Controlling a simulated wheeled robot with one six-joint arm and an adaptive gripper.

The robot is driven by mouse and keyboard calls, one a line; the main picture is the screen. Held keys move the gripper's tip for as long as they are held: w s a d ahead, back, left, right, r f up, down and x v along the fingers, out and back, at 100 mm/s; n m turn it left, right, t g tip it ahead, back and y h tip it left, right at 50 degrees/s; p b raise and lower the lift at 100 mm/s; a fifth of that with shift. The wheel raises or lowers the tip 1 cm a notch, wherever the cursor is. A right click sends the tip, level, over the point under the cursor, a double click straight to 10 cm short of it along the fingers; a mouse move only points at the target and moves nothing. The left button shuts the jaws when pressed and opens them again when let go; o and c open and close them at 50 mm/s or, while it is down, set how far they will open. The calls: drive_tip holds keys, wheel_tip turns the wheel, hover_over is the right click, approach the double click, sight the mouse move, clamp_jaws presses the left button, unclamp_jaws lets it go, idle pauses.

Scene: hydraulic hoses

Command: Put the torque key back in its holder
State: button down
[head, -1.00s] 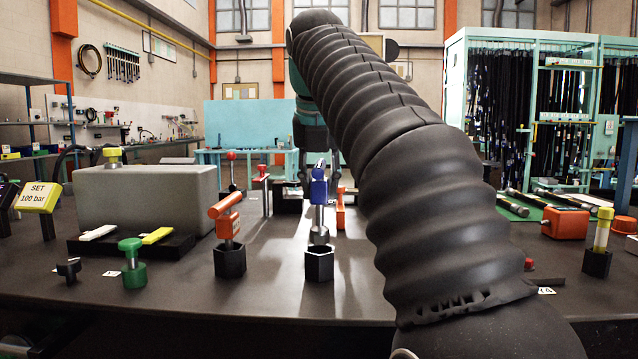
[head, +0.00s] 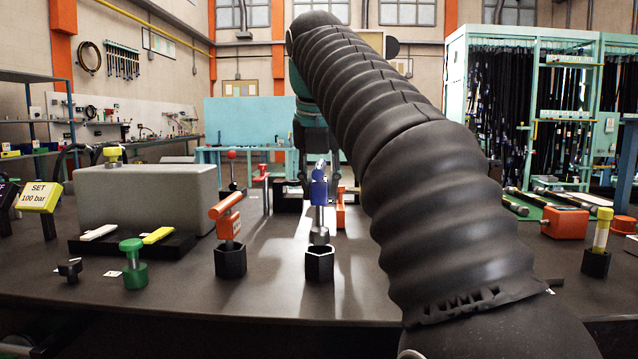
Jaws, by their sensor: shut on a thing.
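The blue torque key (head: 319,190), with a silver shaft and a wider round silver end, hangs upright in my gripper (head: 319,179). The gripper's dark fingers show on both sides of its blue top and are shut on it. Below it stands a black hexagonal holder (head: 319,265) with an open, empty top. The key's lower end appears just above the holder's rim, roughly in line with it in this view. I cannot tell the gap in depth. My arm covers the area to the right.
An orange key (head: 227,212) stands in a similar black holder (head: 230,260) close on the left. A green knob (head: 132,262) and a grey block (head: 145,200) are further left. A yellow-topped piece (head: 600,232) stands in a black holder at right. The table front is clear.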

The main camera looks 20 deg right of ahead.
sight(318, 167)
drive_tip(key=shift+f+b, duration=1.85)
drive_tip(key=shift+f, duration=1.15)
idle(0.3)
drive_tip(key=c, duration=0.8)
unclamp_jaws()
drive_tip(key=shift+o, duration=0.2)
drive_tip(key=shift+v, duration=3.75)
